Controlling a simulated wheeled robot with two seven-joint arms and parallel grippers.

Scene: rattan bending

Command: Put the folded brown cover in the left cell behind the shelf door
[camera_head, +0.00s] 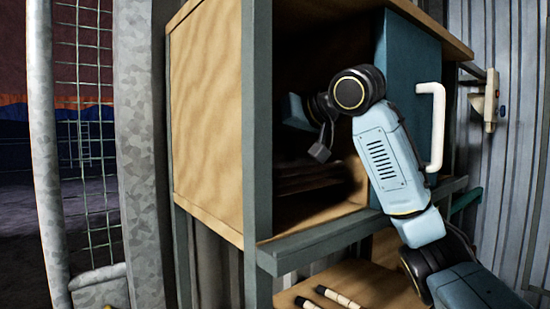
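The shelf (207,120) is a wooden cabinet with a grey frame. Its left cell (330,214) is open at the front and dark inside. The teal shelf door (412,80) with a white handle (434,125) stands at the right, beside the opening. My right arm comes in from the lower right, and its gripper (319,152) is inside the left cell. Its fingers are small and dark, so I cannot tell whether they are open or shut. Flat brown layers (308,176) lie low in the cell; I cannot tell whether they are the folded cover. My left gripper is out of view.
A grey rail (320,240) runs along the cell's front edge. Dark and pale rods (338,298) lie on the lower wooden shelf (375,285). A metal post (140,150) and wire mesh stand at the left. A corrugated wall (515,150) with a small fixture (487,100) is at the right.

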